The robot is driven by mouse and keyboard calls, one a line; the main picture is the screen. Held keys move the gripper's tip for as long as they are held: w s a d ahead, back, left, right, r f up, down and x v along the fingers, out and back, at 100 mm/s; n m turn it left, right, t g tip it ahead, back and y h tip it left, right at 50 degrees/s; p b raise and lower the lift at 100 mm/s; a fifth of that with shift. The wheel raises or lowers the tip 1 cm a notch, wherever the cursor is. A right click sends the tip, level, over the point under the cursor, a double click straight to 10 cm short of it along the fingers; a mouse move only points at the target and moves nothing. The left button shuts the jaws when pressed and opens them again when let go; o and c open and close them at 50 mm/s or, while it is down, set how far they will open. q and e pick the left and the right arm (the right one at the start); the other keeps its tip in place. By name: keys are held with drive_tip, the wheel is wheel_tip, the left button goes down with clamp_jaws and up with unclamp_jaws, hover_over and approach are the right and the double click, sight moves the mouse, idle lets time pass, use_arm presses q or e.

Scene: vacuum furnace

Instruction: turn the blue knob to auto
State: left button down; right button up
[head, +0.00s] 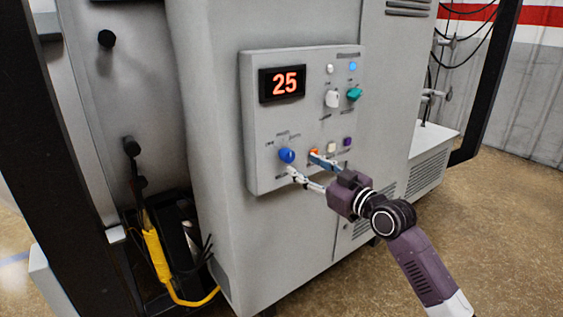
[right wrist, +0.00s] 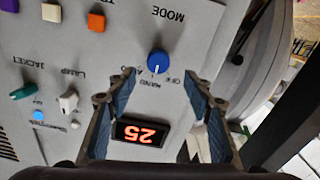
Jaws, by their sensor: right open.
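The blue knob (head: 286,155) is on the lower left of the grey control panel (head: 257,125). It also shows in the right wrist view (right wrist: 157,62), which is upside down, with MODE, OFF and HAND lettering around it. Its white pointer line faces the HAND lettering; the AUTO lettering is partly hidden by a finger. My right gripper (head: 303,165) is open in front of the panel, just right of and below the knob. In the right wrist view its fingers (right wrist: 160,80) are spread, with the knob just beyond the gap between the tips. My left gripper is not in view.
A red "25" display (head: 285,83) sits above the knob. An orange button (right wrist: 96,21), a white button (right wrist: 51,12) and a purple button (head: 347,141) are beside it. White (head: 332,98) and teal (head: 354,94) knobs are higher up.

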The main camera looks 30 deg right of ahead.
sight(291, 157)
drive_tip(key=w+p, duration=0.1)
drive_tip(key=w, duration=0.5)
drive_tip(key=shift+w, duration=0.1)
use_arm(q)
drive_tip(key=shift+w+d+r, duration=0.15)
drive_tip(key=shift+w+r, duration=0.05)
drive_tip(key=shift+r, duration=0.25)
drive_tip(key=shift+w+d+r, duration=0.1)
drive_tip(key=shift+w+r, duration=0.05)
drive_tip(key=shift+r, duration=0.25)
use_arm(e)
drive_tip(key=shift+w+a+f, duration=0.1)
drive_tip(key=shift+w+f, duration=0.1)
drive_tip(key=shift+w, duration=0.45)
drive_tip(key=shift+c, duration=0.6)
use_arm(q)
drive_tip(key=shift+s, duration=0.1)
use_arm(e)
drive_tip(key=c, duration=1)
